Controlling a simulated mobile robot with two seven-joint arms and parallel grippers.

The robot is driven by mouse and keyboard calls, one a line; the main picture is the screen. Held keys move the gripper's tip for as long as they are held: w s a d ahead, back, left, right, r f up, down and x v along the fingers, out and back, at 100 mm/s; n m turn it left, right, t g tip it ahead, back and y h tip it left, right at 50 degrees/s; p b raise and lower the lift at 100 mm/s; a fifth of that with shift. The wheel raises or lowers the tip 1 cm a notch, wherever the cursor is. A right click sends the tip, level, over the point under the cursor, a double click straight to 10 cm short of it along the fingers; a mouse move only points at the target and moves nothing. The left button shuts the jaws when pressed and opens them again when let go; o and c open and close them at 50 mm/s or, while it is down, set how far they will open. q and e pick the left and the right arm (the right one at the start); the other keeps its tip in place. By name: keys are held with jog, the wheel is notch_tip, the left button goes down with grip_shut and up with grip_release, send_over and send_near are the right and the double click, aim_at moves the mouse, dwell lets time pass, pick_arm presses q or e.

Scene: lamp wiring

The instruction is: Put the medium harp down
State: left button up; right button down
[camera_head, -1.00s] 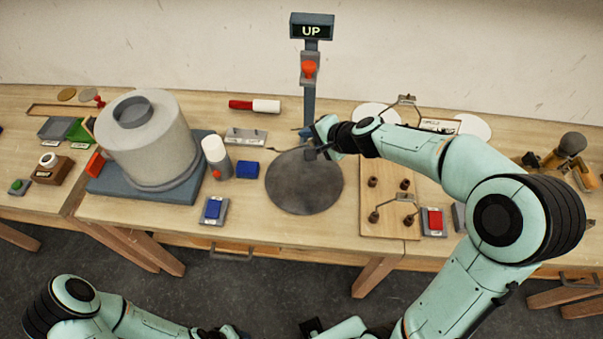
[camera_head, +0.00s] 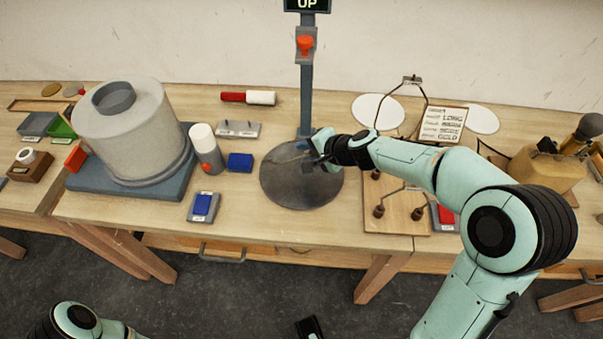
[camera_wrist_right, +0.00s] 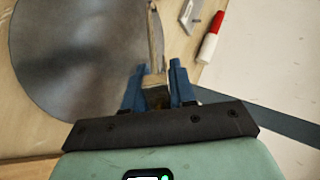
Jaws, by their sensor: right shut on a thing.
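My right gripper (camera_head: 322,150) is over the back right part of a round dark grey disc (camera_head: 300,188). In the right wrist view, its blue fingers (camera_wrist_right: 158,90) are shut on a tan metal piece (camera_wrist_right: 155,82) with a thin rod running up the picture, seen nearly edge-on. I take this for the medium harp; in the head view a thin pale line (camera_head: 290,158) extends left from the fingers. I cannot tell whether it touches the disc, which also shows in the wrist view (camera_wrist_right: 75,60).
A wooden board (camera_head: 385,222) with pegs and a wire harp lies right of the disc. A taller harp (camera_head: 427,105) stands behind, by two white discs (camera_head: 378,110). A post with a red knob (camera_head: 305,43) rises behind. Blue blocks (camera_head: 240,162) and a large grey drum (camera_head: 135,135) are left.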

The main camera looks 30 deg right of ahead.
jog(key=c, duration=1.1)
grip_release()
jog(key=shift+r, duration=0.1)
jog(key=p+v, duration=0.2)
jog(key=v, duration=0.6)
